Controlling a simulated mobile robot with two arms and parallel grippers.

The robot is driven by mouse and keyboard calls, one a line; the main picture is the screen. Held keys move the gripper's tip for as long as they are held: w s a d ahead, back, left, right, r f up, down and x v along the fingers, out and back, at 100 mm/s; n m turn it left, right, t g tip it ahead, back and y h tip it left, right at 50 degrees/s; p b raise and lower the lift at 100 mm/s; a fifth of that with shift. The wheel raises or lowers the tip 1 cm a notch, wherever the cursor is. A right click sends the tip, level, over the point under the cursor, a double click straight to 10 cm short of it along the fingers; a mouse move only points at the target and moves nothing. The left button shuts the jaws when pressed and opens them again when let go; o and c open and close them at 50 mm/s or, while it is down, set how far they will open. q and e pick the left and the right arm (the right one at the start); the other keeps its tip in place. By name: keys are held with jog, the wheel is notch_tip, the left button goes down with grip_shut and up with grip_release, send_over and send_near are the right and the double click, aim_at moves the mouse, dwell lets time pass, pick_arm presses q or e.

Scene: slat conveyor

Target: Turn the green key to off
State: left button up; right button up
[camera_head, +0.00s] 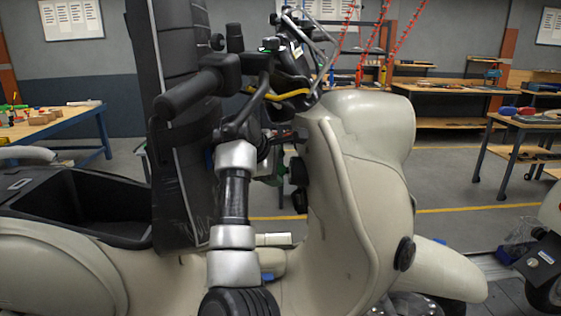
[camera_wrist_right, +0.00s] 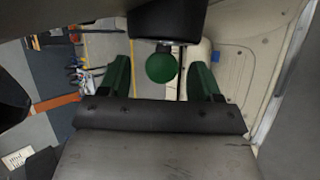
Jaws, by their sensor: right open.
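The green key (camera_wrist_right: 161,67) shows in the right wrist view as a round green head just below a black housing. My right gripper (camera_wrist_right: 159,72) is open, with one dark green finger on each side of the key head. A visible gap separates each finger from the key, so it is not gripped. In the head view my right gripper (camera_head: 281,151) is beside the inner side of the scooter's front shield (camera_head: 340,190), below the handlebar. I cannot make out the key in that view. My left gripper is not in view.
The cream scooter has a raised black seat (camera_head: 178,130) left of my arm and an open storage well (camera_head: 75,205). The handlebar grip (camera_head: 195,88) and a yellow cable (camera_head: 285,95) are close above my right gripper. Workbenches (camera_head: 520,125) stand farther back.

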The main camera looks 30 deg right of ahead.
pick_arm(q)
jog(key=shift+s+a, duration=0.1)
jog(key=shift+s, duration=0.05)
pick_arm(e)
jog(key=shift+f, duration=0.1)
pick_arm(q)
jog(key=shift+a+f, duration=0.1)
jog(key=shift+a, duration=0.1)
pick_arm(e)
jog(key=shift+a, duration=0.1)
